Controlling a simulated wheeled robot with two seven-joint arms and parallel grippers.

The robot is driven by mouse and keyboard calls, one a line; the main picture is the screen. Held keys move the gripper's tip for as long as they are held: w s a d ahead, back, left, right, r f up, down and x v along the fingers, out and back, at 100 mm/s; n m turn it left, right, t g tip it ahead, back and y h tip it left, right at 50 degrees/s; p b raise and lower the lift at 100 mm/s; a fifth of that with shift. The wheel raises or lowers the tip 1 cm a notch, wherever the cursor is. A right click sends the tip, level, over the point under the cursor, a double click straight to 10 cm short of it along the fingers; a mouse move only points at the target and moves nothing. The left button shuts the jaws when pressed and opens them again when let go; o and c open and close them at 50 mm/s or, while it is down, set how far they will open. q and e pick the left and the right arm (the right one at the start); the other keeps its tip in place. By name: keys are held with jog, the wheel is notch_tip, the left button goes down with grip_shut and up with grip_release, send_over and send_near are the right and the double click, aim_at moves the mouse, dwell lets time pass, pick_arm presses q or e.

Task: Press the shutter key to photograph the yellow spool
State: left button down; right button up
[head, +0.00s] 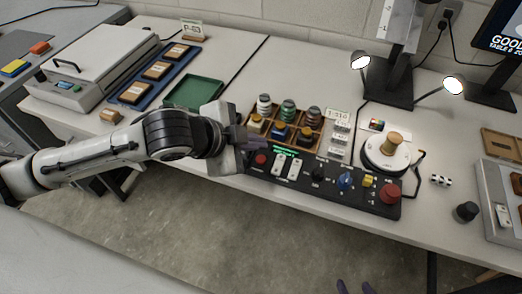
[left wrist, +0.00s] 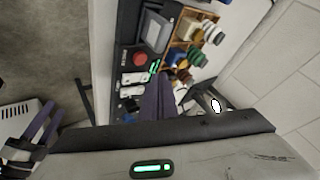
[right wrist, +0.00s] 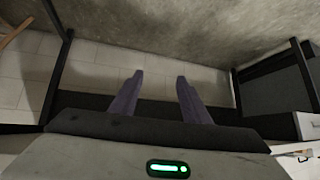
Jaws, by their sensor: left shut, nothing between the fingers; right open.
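The black control panel (head: 330,190) runs along the table's front edge. It carries a small red button (head: 261,160), two white keys (head: 287,167), a black knob (head: 318,173), a blue knob (head: 345,182), a yellow control (head: 368,181) and a large red button (head: 390,193). I cannot read which one is the shutter key. A tan-yellow spool (head: 392,143) stands upright on the white turntable (head: 372,158). My left gripper (head: 257,136) is shut and empty over the panel's left end; its purple fingers (left wrist: 158,98) hide part of it. My right gripper (head: 355,287) is open and empty, in front of the table.
A wooden compartment tray (head: 268,140) with several coloured spools stands behind the panel. Two lit lamps (head: 360,61) flank a black stand behind the turntable. A green tray (head: 195,92) lies left. A black cylinder (head: 466,211) and a checkered piece (head: 440,180) sit right of the panel.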

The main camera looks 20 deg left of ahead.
jog(key=shift+s+d+r+p, duration=0.1)
jog(key=shift+d+r+p, duration=0.1)
jog(key=shift+r+p, duration=0.4)
jog(key=shift+s+d+r+p, duration=0.1)
jog(key=shift+d+r+p, duration=0.05)
jog(key=shift+r+p, duration=0.4)
jog(key=shift+f, duration=0.1)
